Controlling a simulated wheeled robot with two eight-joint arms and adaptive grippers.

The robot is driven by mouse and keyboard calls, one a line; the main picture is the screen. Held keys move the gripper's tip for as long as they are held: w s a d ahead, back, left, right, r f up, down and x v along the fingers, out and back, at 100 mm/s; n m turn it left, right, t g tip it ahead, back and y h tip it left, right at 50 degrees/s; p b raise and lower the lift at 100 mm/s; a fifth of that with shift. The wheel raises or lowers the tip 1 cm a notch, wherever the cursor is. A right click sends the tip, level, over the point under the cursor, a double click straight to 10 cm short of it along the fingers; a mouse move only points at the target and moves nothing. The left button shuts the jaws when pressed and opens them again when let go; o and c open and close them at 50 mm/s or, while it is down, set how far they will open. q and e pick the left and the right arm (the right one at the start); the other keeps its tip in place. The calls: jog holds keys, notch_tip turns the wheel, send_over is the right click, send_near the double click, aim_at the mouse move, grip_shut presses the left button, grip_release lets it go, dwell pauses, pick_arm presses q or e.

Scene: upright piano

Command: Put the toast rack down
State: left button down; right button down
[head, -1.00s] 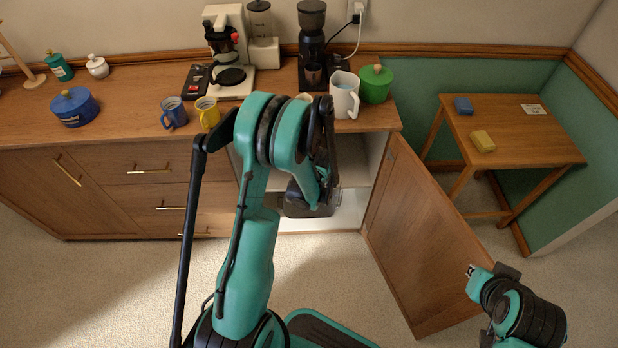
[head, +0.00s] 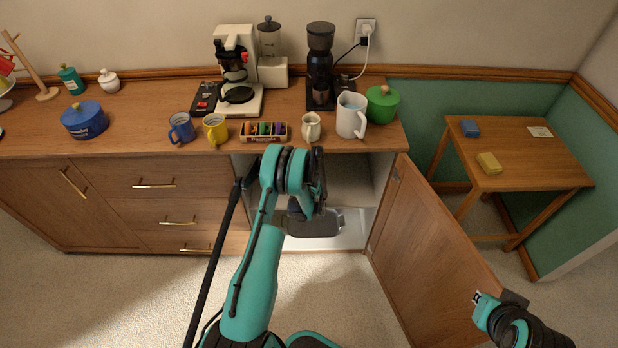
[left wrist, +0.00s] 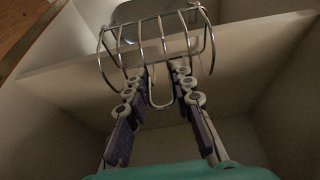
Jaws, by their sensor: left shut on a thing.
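The toast rack (left wrist: 160,38) is a silver wire frame with several hoops, seen in the left wrist view. My left gripper (left wrist: 160,76) is shut on the wire loop at the rack's near end, with a finger on each side. In the head view my left arm reaches into the open cabinet, and the arm hides the rack and most of the gripper. A pale shelf (left wrist: 90,62) lies behind the rack; I cannot tell whether they touch.
A grey metal tray (head: 328,222) lies in the cabinet's lower compartment. The cabinet door (head: 430,255) stands open at the right. On the counter edge above are a tea box (head: 264,139), a small cream jug (head: 311,127) and a white pitcher (head: 350,116).

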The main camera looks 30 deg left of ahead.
pick_arm(q)
jog(key=w+a, duration=0.1)
jog(key=w, duration=0.1)
jog(key=w+a+b, duration=0.1)
jog(key=w, duration=0.1)
jog(key=w+a, duration=0.1)
jog(key=w, duration=0.1)
jog(key=shift+w+a+f+b, duration=0.1)
jog(key=shift+a+f+b, duration=0.05)
jog(key=shift+a+b, duration=0.25)
jog(key=w+a, duration=0.1)
jog(key=w+a+b, duration=0.1)
jog(key=w, duration=0.1)
jog(key=shift+w+a, duration=0.1)
jog(key=shift+w, duration=0.15)
jog(key=shift+f+b, duration=0.3)
jog(key=shift+b, duration=0.35)
jog(key=shift+r, duration=0.1)
jog(key=c, duration=1.3)
grip_release()
